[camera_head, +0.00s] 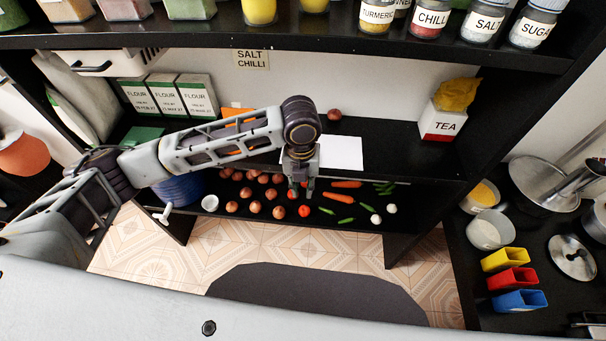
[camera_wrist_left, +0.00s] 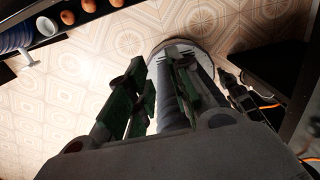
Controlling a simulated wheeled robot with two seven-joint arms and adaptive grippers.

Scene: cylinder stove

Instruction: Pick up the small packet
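My left gripper (camera_head: 301,190) hangs pointing down in front of the dark shelf unit, above the lower shelf of vegetables in the picture. Its fingers stand apart with nothing between them; the left wrist view also shows the two fingers (camera_wrist_left: 155,78) apart and empty. I cannot tell which item is the small packet. Candidates are the white flour packets (camera_head: 163,97) at the left of the middle shelf, an orange item (camera_head: 238,116) partly behind my left arm, and the red-and-white tea box (camera_head: 440,123) at the right. My gripper touches none of these. My right gripper is not in view.
The lower shelf holds onions (camera_head: 255,207), carrots (camera_head: 346,184) and other vegetables. A white sheet (camera_head: 342,153) lies on the middle shelf behind my gripper. Labelled jars (camera_head: 428,20) line the top shelf. A dark counter with pots and coloured containers (camera_head: 510,278) stands right.

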